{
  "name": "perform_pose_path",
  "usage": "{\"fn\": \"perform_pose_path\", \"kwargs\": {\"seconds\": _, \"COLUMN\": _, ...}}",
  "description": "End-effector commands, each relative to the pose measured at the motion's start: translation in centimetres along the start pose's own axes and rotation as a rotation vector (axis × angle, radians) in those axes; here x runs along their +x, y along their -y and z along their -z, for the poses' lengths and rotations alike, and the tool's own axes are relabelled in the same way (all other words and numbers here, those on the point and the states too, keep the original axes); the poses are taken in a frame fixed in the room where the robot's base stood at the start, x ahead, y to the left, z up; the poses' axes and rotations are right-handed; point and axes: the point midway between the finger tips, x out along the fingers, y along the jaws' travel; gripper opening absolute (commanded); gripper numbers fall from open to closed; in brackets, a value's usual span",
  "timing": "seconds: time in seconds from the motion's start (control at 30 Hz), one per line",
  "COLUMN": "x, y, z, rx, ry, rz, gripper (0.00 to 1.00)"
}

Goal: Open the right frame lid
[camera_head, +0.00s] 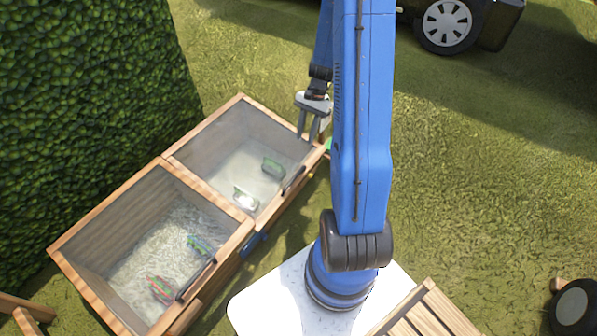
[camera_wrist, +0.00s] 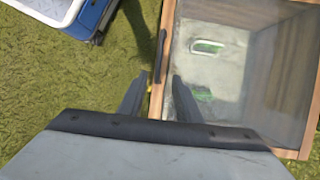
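The right frame (camera_head: 180,152) is a wooden box with a hazy glass lid (camera_head: 225,125), which lies flat and shut. A dark bar handle (camera_head: 293,180) sits along the lid's front edge. In the wrist view the handle (camera_wrist: 160,56) lies just beyond my fingertips, roughly in line with the gap between them. My gripper (camera_head: 313,132) points down near the front right corner of the right frame. In the wrist view my gripper (camera_wrist: 158,82) has its two fingers apart with nothing between them. Its height above the lid is hard to judge.
The left frame (camera_head: 100,210) adjoins the right one, with its own dark handle (camera_head: 196,282). A tall hedge (camera_head: 90,90) stands behind both. A slatted wooden thing (camera_head: 425,315) is at the bottom right. A wheeled vehicle (camera_head: 448,22) stands at the top. Open grass (camera_head: 480,190) lies right.

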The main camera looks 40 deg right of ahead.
Motion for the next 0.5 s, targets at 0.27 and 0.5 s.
{"fn": "perform_pose_path", "kwargs": {"seconds": 0.27, "x": 3.5, "y": -0.1, "z": -0.1, "rx": 0.001, "ry": 0.004, "rz": -0.003, "gripper": 0.31}}
{"fn": "perform_pose_path", "kwargs": {"seconds": 0.5, "x": 7.7, "y": -0.1, "z": -0.1, "rx": -0.001, "ry": 0.004, "rz": -0.004, "gripper": 0.31}}
